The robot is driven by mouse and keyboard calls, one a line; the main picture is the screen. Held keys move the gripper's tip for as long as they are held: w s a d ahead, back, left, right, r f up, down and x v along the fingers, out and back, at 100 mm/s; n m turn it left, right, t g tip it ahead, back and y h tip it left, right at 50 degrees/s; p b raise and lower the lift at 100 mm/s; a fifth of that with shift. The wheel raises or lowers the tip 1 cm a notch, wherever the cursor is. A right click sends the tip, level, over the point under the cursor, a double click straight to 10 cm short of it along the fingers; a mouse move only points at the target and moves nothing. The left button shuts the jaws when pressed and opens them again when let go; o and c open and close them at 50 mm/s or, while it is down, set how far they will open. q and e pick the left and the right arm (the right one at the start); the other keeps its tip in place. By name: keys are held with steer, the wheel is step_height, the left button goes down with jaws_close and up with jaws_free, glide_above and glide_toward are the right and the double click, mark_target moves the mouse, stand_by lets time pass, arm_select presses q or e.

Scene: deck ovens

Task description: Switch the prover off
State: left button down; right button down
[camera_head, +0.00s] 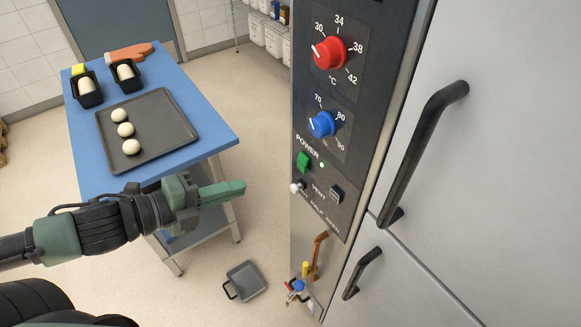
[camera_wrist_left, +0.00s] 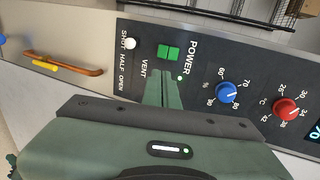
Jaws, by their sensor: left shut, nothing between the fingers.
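The prover's control panel (camera_head: 352,110) faces me on the right. Its green POWER switch (camera_head: 303,161) sits below the blue knob, with a small lit lamp (camera_head: 321,164) beside it. The switch also shows in the left wrist view (camera_wrist_left: 168,52), with the lit lamp (camera_wrist_left: 180,78) next to it. My left gripper (camera_head: 240,187) is shut and empty, to the left of the panel in the head view. In the left wrist view its closed fingertips (camera_wrist_left: 163,78) point toward the switch; I see no contact. My right gripper is not in view.
A red knob (camera_head: 330,53) and blue knob (camera_head: 322,124) sit above the switch; a white vent knob (camera_head: 297,187) sits below. Black door handles (camera_head: 420,140) stick out at right. A blue table (camera_head: 205,100) with a dough tray (camera_head: 172,110) stands left. A grey pan (camera_head: 246,281) lies low.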

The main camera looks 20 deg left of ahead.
mark_target(301, 167)
arm_select(q)
steer(key=x, duration=0.4)
steer(key=b+x, duration=0.1)
steer(key=x, duration=0.3)
steer(key=r+b+x, duration=0.1)
steer(key=x, duration=0.3)
steer(key=shift+w+d+f, duration=0.15)
steer(key=shift+w+d, duration=0.2)
steer(key=shift+w, duration=0.05)
steer(key=shift+w+d+f, duration=0.15)
steer(key=shift+w+d, duration=0.25)
steer(key=shift+w, duration=0.1)
steer(key=shift+f, duration=0.1)
